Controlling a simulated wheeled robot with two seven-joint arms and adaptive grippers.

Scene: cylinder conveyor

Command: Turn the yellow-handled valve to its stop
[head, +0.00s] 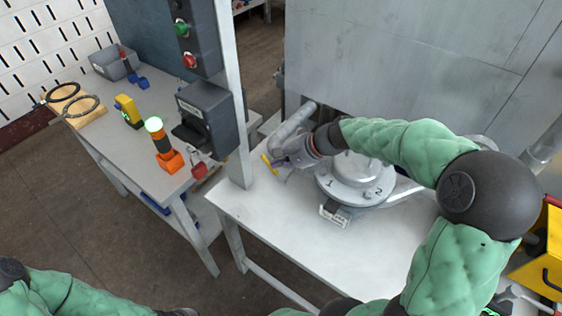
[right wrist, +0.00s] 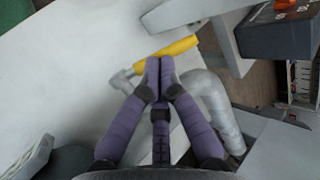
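The valve's yellow handle (head: 268,164) shows at the left end of the pipework, over the white table. In the right wrist view the yellow handle (right wrist: 168,47) lies slanted just beyond the fingertips, on a grey stem. My right gripper (head: 284,160) is beside the handle, reaching in from the right. In the right wrist view its purple fingers (right wrist: 160,72) meet at the tips, with no clear gap. The tips overlap or touch the handle's near edge; I see nothing gripped between them. My left gripper is out of view; only part of the left arm shows.
A round flanged vessel (head: 355,184) marked 1 and 2 stands right of the handle. Grey pipes (right wrist: 212,105) run close by the fingers. A white post (head: 232,90) with a dark box (head: 208,118) rises to the left. The white table's front (head: 285,235) is clear.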

